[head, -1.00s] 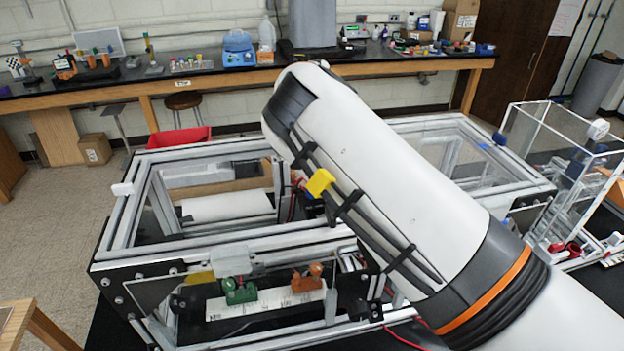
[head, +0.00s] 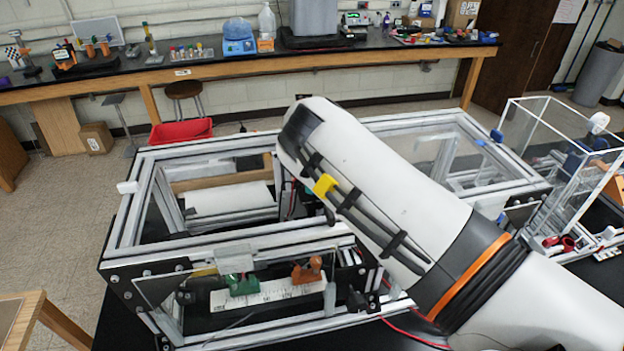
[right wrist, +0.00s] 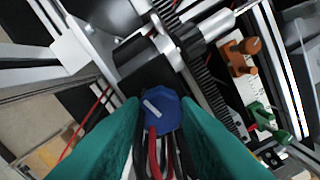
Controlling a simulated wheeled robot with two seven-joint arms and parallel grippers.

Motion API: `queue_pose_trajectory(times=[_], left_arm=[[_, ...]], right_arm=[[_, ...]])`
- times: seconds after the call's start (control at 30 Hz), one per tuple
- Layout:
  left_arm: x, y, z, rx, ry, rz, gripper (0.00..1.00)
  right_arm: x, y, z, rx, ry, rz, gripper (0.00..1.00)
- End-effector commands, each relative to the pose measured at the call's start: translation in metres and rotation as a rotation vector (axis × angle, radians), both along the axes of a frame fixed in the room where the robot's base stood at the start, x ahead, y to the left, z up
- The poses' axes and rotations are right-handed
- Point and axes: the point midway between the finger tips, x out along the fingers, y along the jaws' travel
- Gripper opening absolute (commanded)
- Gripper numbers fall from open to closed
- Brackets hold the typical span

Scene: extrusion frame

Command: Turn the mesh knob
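A blue knob (right wrist: 161,108) with a white pointer line shows in the right wrist view, close to a black toothed rack (right wrist: 205,75). I take it for the mesh knob; the head view does not show it. My right gripper (right wrist: 161,106) has teal fingers, spread apart with one on each side of the knob. Whether they touch its sides I cannot tell. In the head view my right arm reaches in from the lower right and hides its own gripper and part of the frame. My left gripper is not in view.
The extrusion frame (head: 125,232) has clear panels. A green piece (head: 243,285) and an orange piece (head: 307,270) sit by a white ruled strip (head: 275,293) at its front. Red and black wires run beside the knob. A clear box (head: 560,130) stands at right.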

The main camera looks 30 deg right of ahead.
Motion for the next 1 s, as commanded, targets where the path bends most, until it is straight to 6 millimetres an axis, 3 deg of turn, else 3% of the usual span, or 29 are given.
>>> queue_pose_trajectory(times=[0.03, 0.13, 0.57, 1.0], left_arm=[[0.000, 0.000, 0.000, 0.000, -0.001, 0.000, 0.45], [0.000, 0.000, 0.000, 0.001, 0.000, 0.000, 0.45], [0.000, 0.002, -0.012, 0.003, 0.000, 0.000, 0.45], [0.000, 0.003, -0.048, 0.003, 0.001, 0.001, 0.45]], right_arm=[[0.000, 0.000, 0.000, -0.001, -0.001, 0.000, 0.19], [0.000, -0.001, 0.000, -0.001, -0.001, 0.000, 0.05], [0.001, -0.001, -0.001, -0.004, -0.003, -0.100, 0.05], [0.001, -0.001, -0.002, -0.004, -0.005, -0.479, 0.05]])
